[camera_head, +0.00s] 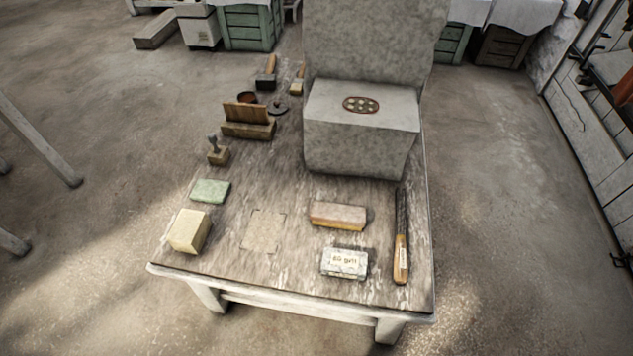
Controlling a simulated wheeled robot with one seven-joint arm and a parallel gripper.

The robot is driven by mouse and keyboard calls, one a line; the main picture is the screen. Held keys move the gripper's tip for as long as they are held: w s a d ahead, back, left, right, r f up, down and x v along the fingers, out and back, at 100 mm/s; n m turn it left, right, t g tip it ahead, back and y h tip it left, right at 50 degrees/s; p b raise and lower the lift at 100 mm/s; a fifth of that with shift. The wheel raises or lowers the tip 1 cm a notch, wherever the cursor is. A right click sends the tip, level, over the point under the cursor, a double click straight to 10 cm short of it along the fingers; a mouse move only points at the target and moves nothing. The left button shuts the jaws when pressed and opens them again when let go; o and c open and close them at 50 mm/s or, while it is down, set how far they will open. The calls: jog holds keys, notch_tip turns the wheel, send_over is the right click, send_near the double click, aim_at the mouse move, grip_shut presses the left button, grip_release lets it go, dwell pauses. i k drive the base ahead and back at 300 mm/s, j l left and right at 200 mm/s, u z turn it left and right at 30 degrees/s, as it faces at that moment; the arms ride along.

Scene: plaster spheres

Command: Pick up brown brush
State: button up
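At the far end of the wooden table (275,276) lie two brush-like tools. The left one (267,72) has a brown handle and a dark head. The right one (298,80) has a brown handle and a paler head and lies close to the grey stone block. Both are small, and I cannot tell which is the brown brush. A brown slatted wooden piece (248,119) stands nearer on the left side. My gripper is not in view.
A large grey stone block (358,140) fills the table's back right. In front are a pinkish block (338,214), a grit block (344,263), a rasp (401,250), a cream block (189,231) and a green block (210,190). A stamp-like tool (217,153) stands left.

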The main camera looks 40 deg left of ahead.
aim_at(348, 216)
jog(key=u, duration=1.2)
jog(key=i+l+u, duration=0.15)
jog(key=i, duration=0.25)
jog(key=i+l+u, duration=0.2)
jog(key=i, duration=0.2)
jog(key=j, duration=0.1)
